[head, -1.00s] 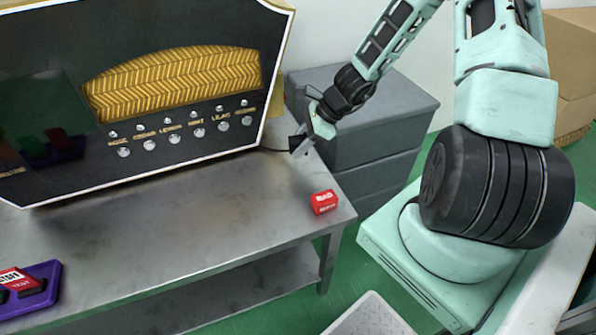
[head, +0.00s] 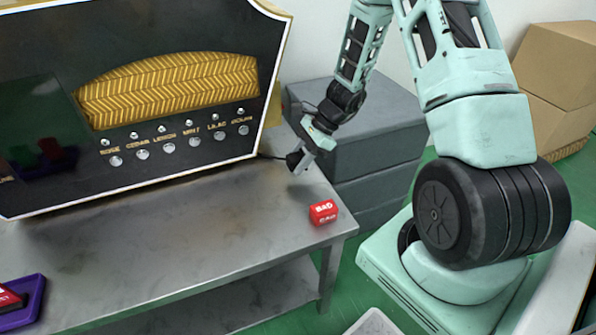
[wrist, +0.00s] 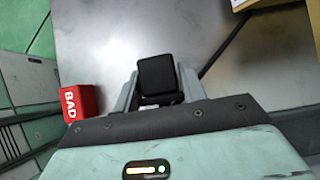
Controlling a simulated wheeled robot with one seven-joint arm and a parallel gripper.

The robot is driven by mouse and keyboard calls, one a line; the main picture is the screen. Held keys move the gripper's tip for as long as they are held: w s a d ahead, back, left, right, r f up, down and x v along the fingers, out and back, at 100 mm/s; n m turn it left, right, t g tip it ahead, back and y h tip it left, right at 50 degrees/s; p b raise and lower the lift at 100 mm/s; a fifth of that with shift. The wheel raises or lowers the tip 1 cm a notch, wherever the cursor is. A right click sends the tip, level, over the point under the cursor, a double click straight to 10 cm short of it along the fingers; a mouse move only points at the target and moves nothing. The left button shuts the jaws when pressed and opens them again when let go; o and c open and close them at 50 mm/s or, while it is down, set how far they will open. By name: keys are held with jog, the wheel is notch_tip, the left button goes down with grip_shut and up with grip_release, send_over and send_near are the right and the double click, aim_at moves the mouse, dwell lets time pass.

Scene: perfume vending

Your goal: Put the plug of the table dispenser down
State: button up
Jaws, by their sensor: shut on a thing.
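The table dispenser (head: 40,95) is a large black panel with a patterned gold window and a row of labelled buttons, standing on the metal table (head: 190,225). My gripper (head: 298,164) is over the right end of the table, beside the dispenser's right edge. It is shut on the black plug (head: 293,158). In the wrist view the plug (wrist: 157,76) is a dark block between the two grey fingers, with the table surface beyond it. A dark cord shows near the dispenser's lower right edge. I cannot tell whether the plug touches the table.
A red block marked BAD (head: 323,212) sits near the table's front right corner. A purple tray (head: 30,305) is at the lower left. Grey drawers (head: 375,150) stand behind the table's right end. Bare table lies in front of the dispenser.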

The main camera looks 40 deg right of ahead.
aim_at(298, 178)
jog(key=shift+f+b, duration=0.3)
jog(key=shift+f, duration=1.5)
jog(key=shift+f, duration=0.35)
jog(key=o, duration=1)
jog(key=shift+r, duration=0.1)
jog(key=shift+c, duration=0.2)
